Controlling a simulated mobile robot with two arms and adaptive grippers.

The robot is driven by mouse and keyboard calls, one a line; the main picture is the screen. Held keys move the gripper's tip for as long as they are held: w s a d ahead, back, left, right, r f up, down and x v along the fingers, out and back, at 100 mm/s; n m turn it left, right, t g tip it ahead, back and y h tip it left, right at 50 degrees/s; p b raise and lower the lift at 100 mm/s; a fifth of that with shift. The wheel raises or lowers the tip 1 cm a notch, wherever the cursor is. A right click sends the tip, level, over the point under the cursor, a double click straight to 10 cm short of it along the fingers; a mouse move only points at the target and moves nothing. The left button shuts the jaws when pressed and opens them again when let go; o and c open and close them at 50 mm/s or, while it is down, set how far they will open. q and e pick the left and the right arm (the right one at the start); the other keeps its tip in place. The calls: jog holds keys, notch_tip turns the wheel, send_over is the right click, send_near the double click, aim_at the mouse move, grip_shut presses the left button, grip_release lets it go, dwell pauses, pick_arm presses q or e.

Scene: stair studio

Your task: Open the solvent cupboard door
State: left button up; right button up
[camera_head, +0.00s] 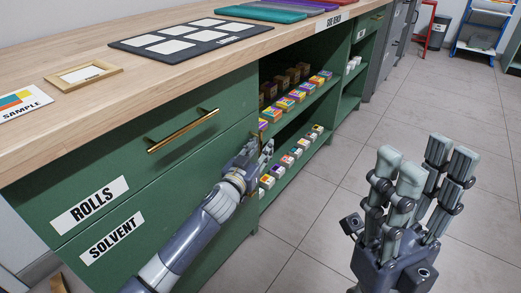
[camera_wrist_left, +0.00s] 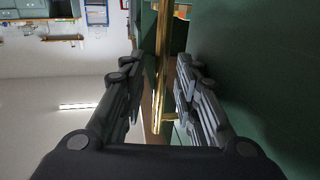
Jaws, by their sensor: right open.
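The solvent cupboard door (camera_head: 165,215) is the green panel with the SOLVENT label (camera_head: 112,238), below the ROLLS drawer (camera_head: 120,165). It looks shut in the head view. My left gripper (camera_head: 260,152) is at the right edge of this door. In the left wrist view a long brass handle (camera_wrist_left: 161,75) runs between the two sets of fingers, which stand apart on either side of it. The hand hides most of this handle in the head view. My right gripper (camera_head: 420,165) is open and empty above the floor at the right.
A horizontal brass handle (camera_head: 183,131) sits on the ROLLS drawer, above my left forearm. Open shelves (camera_head: 300,112) with small coloured boxes are right of the door. The tiled floor (camera_head: 320,225) in front is clear.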

pick_arm(q)
jog(key=shift+c, duration=0.3)
grip_shut()
jog(key=shift+d, duration=0.1)
